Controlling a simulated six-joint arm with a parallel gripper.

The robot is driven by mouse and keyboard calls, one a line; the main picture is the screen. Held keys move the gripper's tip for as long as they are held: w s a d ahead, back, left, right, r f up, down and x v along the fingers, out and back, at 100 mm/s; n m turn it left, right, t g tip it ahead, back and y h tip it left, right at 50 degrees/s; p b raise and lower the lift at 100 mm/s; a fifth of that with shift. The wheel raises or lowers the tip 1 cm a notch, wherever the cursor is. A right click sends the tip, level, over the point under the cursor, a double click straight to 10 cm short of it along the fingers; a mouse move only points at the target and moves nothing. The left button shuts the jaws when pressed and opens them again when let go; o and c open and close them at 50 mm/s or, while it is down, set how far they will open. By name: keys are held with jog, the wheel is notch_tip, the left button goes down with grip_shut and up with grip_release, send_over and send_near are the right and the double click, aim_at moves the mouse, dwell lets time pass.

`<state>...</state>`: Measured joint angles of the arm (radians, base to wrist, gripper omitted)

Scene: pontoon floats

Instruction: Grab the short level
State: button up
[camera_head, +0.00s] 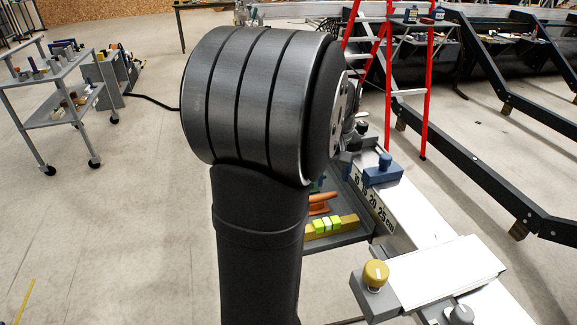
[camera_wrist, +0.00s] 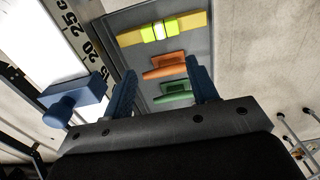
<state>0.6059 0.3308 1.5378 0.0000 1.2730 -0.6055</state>
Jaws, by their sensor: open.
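The short level is a yellow bar with bright yellow-green vial blocks around its middle. It lies in a grey tray and shows in the wrist view (camera_wrist: 190,23) and in the head view (camera_head: 346,221), where my arm hides its left end. My gripper (camera_wrist: 162,68) is open in the wrist view, with two blue fingers spread apart and nothing held between them. The level is beyond the fingertips, toward the top of that view. My arm largely hides the gripper in the head view.
An orange hand tool (camera_wrist: 168,66) and a green one (camera_wrist: 173,94) lie in the grey tray (camera_wrist: 197,50) below the level in the wrist view. A white ruled board with a blue knobbed block (camera_head: 383,174) runs beside the tray. A red ladder (camera_head: 425,95) stands behind.

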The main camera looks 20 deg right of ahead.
jog(key=a+f+m+g+h, duration=0.1)
jog(key=a+f+m+h, duration=0.4)
jog(key=m, duration=0.8)
jog(key=m+t+h, duration=0.1)
jog(key=m+h, duration=0.1)
jog(key=m, duration=0.3)
send_near(327, 221)
jog(key=x, duration=0.6)
jog(key=shift+w+d+f, duration=0.25)
jog(key=shift+w, duration=0.1)
jog(key=shift+s+x, duration=0.15)
jog(key=shift+x, duration=1.2)
jog(key=shift+s+x, duration=0.15)
jog(key=shift+x, duration=1.2)
jog(key=shift+a, duration=0.15)
